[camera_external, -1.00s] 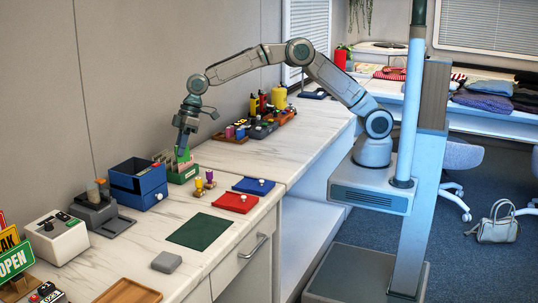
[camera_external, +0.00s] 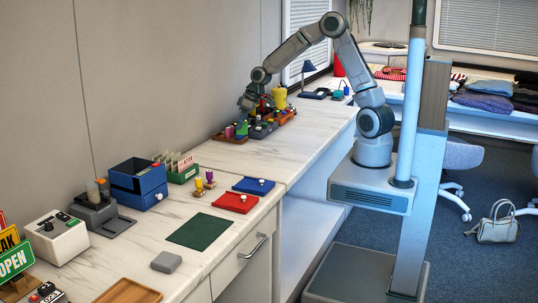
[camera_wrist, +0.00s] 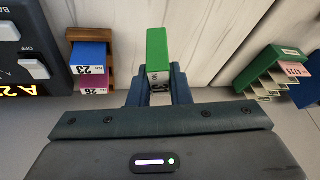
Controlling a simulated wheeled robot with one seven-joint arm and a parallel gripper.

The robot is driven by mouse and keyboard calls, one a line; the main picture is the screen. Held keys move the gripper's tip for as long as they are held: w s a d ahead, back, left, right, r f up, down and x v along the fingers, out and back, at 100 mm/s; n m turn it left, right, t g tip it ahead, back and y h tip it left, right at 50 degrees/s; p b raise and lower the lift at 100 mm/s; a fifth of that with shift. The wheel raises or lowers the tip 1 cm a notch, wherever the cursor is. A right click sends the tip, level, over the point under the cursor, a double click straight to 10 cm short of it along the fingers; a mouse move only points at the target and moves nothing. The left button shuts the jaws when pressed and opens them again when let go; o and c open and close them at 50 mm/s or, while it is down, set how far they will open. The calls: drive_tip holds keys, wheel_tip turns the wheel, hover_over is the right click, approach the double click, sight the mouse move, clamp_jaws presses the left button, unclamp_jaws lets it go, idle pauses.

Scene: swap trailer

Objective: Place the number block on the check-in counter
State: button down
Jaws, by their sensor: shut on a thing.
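My gripper (camera_wrist: 158,90) is shut on a green number block (camera_wrist: 157,48). The block has a white label face, and the jaws hide most of its number. In the external view my gripper (camera_external: 242,110) is low over the far part of the pale marble-look counter (camera_external: 215,155), beside a small wooden tray (camera_external: 230,139). The wrist view shows that tray (camera_wrist: 107,50) left of my gripper, holding a blue block marked 23 (camera_wrist: 90,60) and a pink block marked 26 (camera_wrist: 90,88). I cannot tell whether the held block touches anything.
A dark device with buttons (camera_wrist: 32,50) is beside the tray. A red pad (camera_external: 236,203), blue pad (camera_external: 254,186) and dark green mat (camera_external: 200,231) lie in front. Bare counter separates tray and card box.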

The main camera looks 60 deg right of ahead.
drive_tip(key=s+d+f+m+h, duration=0.1)
drive_tip(key=s+d+f+m, duration=0.1)
drive_tip(key=s+d, duration=0.6)
drive_tip(key=d, duration=0.2)
drive_tip(key=shift+d+m, duration=0.3)
drive_tip(key=shift+d, duration=0.05)
